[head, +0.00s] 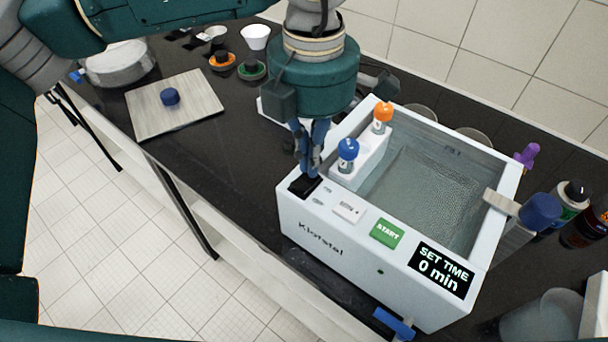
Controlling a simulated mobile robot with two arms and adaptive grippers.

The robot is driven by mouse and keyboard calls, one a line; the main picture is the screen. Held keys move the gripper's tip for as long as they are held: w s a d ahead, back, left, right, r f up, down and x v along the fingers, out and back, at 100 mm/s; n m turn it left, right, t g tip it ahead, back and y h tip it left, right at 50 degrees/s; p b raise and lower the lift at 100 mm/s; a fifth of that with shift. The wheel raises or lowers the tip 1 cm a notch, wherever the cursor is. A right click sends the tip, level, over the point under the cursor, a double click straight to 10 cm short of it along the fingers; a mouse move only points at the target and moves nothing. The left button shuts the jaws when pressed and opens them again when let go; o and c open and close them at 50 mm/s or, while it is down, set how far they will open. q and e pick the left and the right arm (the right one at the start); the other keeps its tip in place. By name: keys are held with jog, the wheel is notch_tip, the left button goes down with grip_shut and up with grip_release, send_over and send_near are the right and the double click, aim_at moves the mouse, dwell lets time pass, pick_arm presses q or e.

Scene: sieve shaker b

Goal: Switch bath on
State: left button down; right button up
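The bath (330,242) is a white open tank of clear water on the dark bench. Its front panel has a black rocker switch (303,187) at the left corner, a small white button (348,212), a green START button (387,233) and a lit display (440,270) reading "SET TIME 0 min". My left gripper (309,174) points down just over the black switch, with its fingers together and nothing seen between them. Its tips partly cover the switch; I cannot tell whether they touch it. My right gripper is not in view.
Blue-capped (347,150) and orange-capped (382,113) pieces stand at the tank's left inner side. Bottles (570,200) stand to the right. A board (176,106) with a blue knob, a round lidded pan (118,63) and a white cup (255,37) are at left and back.

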pick_arm(q)
notch_tip(320, 180, up, 6)
jog(key=shift+f+p, duration=0.1)
jog(key=shift+p, duration=1.15)
